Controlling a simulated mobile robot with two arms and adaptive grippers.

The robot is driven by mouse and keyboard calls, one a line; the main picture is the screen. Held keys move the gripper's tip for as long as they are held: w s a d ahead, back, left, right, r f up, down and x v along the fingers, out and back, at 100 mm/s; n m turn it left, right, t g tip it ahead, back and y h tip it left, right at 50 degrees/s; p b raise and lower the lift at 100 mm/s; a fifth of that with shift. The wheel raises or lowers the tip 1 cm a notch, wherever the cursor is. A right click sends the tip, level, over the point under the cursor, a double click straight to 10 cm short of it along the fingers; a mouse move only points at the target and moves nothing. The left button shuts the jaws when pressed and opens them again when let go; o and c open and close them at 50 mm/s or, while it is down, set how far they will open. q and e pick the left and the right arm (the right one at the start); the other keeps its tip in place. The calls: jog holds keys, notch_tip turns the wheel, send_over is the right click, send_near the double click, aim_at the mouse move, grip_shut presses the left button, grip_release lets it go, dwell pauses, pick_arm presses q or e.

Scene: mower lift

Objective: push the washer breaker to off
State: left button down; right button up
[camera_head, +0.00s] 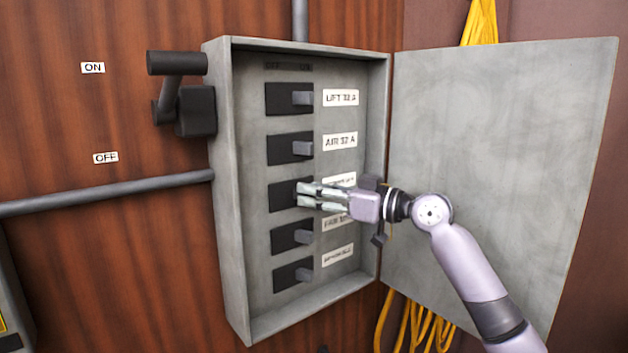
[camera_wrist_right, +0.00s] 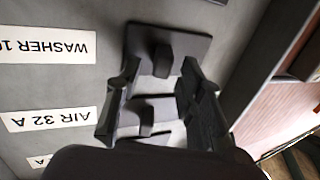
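The washer breaker (camera_head: 281,195) is the third black switch down in the open grey breaker box (camera_head: 228,190). In the head view my right gripper (camera_head: 300,195) is in front of its right part, hiding its lever and part of its label. In the right wrist view, which is upside down, the washer breaker (camera_wrist_right: 200,46) and its lever (camera_wrist_right: 163,62) show just beyond and between the fingertips of my right gripper (camera_wrist_right: 160,75), beside the "WASHER" label (camera_wrist_right: 45,45). The fingers are apart with nothing between them; contact is unclear. My left gripper is not in view.
Lift (camera_head: 285,98) and air (camera_head: 285,148) breakers sit above, two more below (camera_head: 290,236) (camera_head: 292,274), levers at the right. The open door (camera_head: 500,150) is on the right. A lever switch (camera_head: 185,95) juts out left. Yellow cables (camera_head: 415,325) hang below.

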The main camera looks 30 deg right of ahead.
jog(key=shift+w+a, duration=0.2)
jog(key=shift+w, duration=0.1)
grip_shut()
dwell(0.4)
